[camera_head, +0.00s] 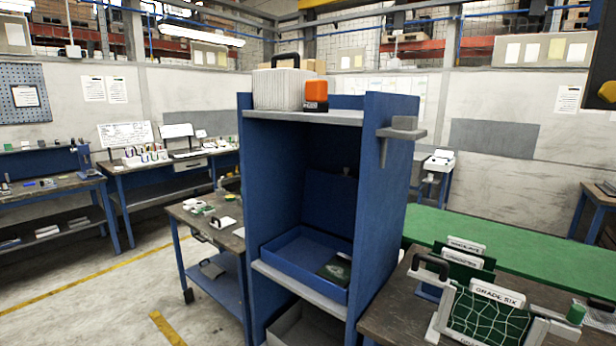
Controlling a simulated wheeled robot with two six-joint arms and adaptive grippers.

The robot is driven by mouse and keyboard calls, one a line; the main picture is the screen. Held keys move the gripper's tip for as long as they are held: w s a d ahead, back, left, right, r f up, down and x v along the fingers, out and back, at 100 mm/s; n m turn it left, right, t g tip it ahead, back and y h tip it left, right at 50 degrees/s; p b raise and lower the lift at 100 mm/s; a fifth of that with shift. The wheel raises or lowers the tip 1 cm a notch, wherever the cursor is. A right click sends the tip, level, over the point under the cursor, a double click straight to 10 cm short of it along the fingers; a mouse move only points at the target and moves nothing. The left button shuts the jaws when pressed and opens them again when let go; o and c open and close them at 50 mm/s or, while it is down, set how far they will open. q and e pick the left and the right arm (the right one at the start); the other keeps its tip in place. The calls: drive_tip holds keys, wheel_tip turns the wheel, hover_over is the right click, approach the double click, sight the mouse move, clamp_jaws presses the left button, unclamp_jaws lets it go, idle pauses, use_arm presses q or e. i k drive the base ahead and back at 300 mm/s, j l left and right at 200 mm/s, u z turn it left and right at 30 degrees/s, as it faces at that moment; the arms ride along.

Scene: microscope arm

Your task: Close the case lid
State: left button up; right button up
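The blue case (290,247) sits on the middle shelf of a blue cabinet, its tray facing me. Its lid (329,200) is open and stands up at the back of the tray, leaning in the shadow of the cabinet. A dark green item with pale markings (337,268) lies in the right part of the tray. Neither of my grippers shows in this view.
The blue cabinet (389,190) has side walls close around the case. A grey shelf edge (300,290) runs below it. A white ribbed box (282,90) and an orange box (316,95) stand on top. Workbenches flank the cabinet, the right one (400,310) holding labelled racks.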

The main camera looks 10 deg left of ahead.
sight(330, 202)
drive_tip(key=i+j+u, duration=0.15)
drive_tip(key=j, duration=0.3)
drive_tip(key=i+j+u, duration=0.1)
drive_tip(key=j, duration=0.4)
drive_tip(key=i+j+u, duration=0.15)
drive_tip(key=j, duration=0.25)
drive_tip(key=i+j+u, duration=0.1)
drive_tip(key=i+j, duration=0.25)
drive_tip(key=i+j+u, duration=0.15)
drive_tip(key=j, duration=0.35)
drive_tip(key=i, duration=0.1)
